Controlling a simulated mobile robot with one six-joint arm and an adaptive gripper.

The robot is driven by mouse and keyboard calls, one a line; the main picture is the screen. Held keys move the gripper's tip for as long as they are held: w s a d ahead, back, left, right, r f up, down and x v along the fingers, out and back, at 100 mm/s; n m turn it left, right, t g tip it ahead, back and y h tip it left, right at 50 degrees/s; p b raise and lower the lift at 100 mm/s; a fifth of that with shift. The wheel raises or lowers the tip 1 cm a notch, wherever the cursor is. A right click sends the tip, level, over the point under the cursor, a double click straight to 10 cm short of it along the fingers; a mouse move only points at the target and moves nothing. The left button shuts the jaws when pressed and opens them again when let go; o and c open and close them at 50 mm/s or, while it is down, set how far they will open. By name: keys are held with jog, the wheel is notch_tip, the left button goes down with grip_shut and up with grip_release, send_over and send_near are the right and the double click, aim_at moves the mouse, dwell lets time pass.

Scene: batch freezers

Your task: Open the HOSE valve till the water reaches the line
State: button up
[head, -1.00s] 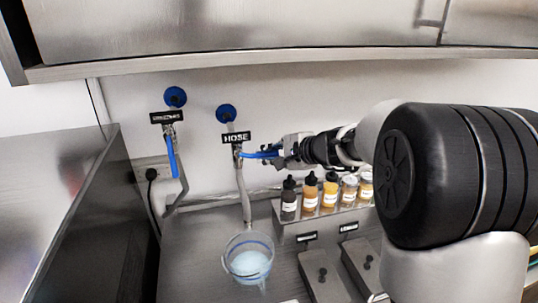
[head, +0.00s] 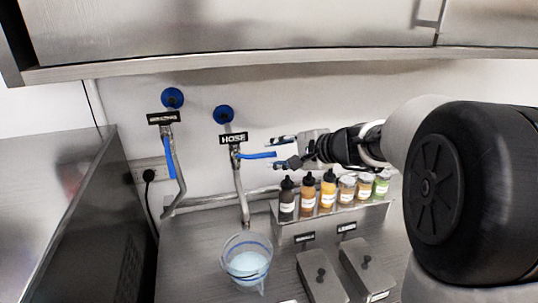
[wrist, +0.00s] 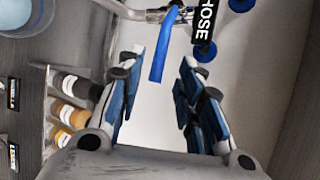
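The HOSE sign (head: 233,139) hangs on the wall above a valve with a blue lever handle (head: 260,155). The handle sticks out roughly level to the right; it also shows in the wrist view (wrist: 161,50). A hose runs down from this valve to a clear pitcher (head: 228,256). Pale blue water (head: 247,264) fills its lower part, and a blue line (head: 247,238) rings the pitcher higher up, above the water surface. My gripper (head: 283,152) is open, at the handle's free end. In the wrist view its fingers (wrist: 160,62) stand apart from the handle tip on both sides.
A second valve with a blue lever (head: 171,160) hanging down is to the left. Several sauce bottles (head: 308,194) stand on a steel rack below my gripper. Lidded bins (head: 322,278) sit on the counter. A steel cabinet (head: 240,30) overhangs above.

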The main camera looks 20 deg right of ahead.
jog(key=v, duration=0.6)
jog(key=shift+s, duration=0.2)
jog(key=shift+r, duration=0.15)
jog(key=s+a+f+n+g+h+b, duration=0.1)
jog(key=s+a+f+n+g, duration=0.25)
jog(key=s+a, duration=0.35)
jog(key=s+a+f+n+g+b, duration=0.2)
jog(key=s+a+f+n, duration=0.25)
jog(key=s, duration=0.45)
jog(key=s+d+f+n+h+b, duration=0.2)
jog(key=s+f+n+h, duration=0.3)
jog(key=s, duration=0.9)
notch_tip(320, 180, down, 2)
jog(key=shift+s+d+f+n+g, duration=0.25)
jog(key=shift+d+n+g, duration=0.25)
jog(key=shift+n, duration=0.6)
jog(key=shift+r, duration=0.1)
